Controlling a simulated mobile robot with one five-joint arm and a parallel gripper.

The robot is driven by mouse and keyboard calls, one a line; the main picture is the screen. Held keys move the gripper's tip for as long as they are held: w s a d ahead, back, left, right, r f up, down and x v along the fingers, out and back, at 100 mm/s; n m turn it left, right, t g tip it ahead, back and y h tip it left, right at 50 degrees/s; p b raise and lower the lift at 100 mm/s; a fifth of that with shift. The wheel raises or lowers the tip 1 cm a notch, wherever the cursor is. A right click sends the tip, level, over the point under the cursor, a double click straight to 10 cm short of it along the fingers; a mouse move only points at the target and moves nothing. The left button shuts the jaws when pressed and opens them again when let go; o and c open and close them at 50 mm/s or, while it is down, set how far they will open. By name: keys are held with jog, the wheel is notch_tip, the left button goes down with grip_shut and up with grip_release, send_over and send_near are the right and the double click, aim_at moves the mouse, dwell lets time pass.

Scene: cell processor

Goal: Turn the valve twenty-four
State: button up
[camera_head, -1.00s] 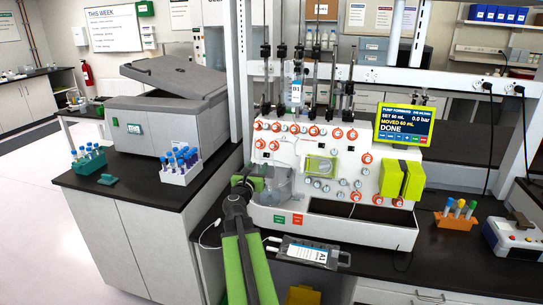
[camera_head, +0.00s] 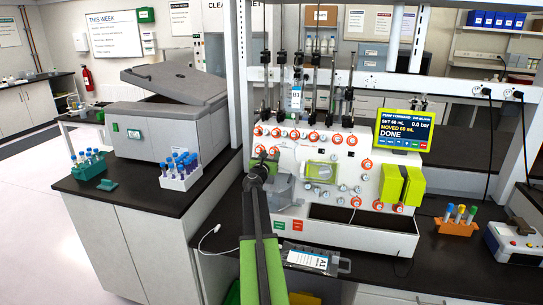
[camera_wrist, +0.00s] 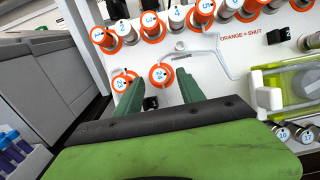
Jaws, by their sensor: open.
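My gripper (camera_wrist: 158,80) is open in the wrist view, its two green fingers reaching toward the white machine panel. An orange-ringed valve knob (camera_wrist: 161,74) shows between the fingertips. A second orange-ringed knob (camera_wrist: 124,80) sits just left, partly behind the left finger. Their two-digit numbers are too small to read surely, so I cannot tell which is valve twenty-four. Whether the fingers touch either knob cannot be told. In the head view my gripper (camera_head: 264,163) is at the panel's left side and hides part of it.
A row of numbered valves (camera_wrist: 155,26) runs above, with a bent clear tube (camera_wrist: 216,50) to the right. A white panel carries "ORANGE = SHUT". A green-framed clear cover (camera_wrist: 295,85) lies further right. In the head view a tube rack (camera_head: 180,178) stands on the left bench.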

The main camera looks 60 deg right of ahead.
jog(key=shift+w+d, duration=0.2)
jog(key=shift+d, duration=0.3)
jog(key=shift+c, duration=0.5)
grip_shut()
